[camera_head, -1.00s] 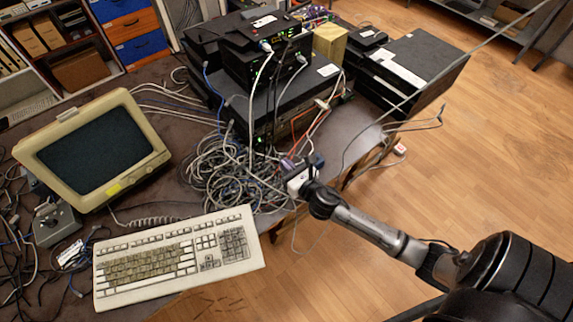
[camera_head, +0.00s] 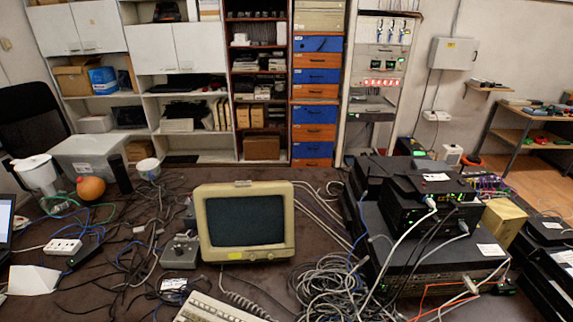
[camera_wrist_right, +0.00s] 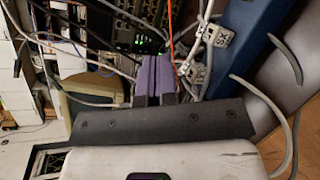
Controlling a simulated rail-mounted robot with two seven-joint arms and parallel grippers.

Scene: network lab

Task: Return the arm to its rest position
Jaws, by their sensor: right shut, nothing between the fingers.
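My right gripper (camera_wrist_right: 156,82) shows in the right wrist view, with its two purple-padded fingers together and nothing held between them. Grey cables and an orange cable pass close behind the fingertips, and I cannot tell whether any touch. Grey cable connectors (camera_wrist_right: 196,72) are just right of the fingers. Neither arm shows in the head view. My left gripper is in neither view.
In the head view, a stack of black network devices (camera_head: 425,215) stands on the right of the table with a cable tangle (camera_head: 330,290) beside it. A beige monitor (camera_head: 245,222) stands mid-table, with a keyboard (camera_head: 215,308) in front. Shelves line the back wall.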

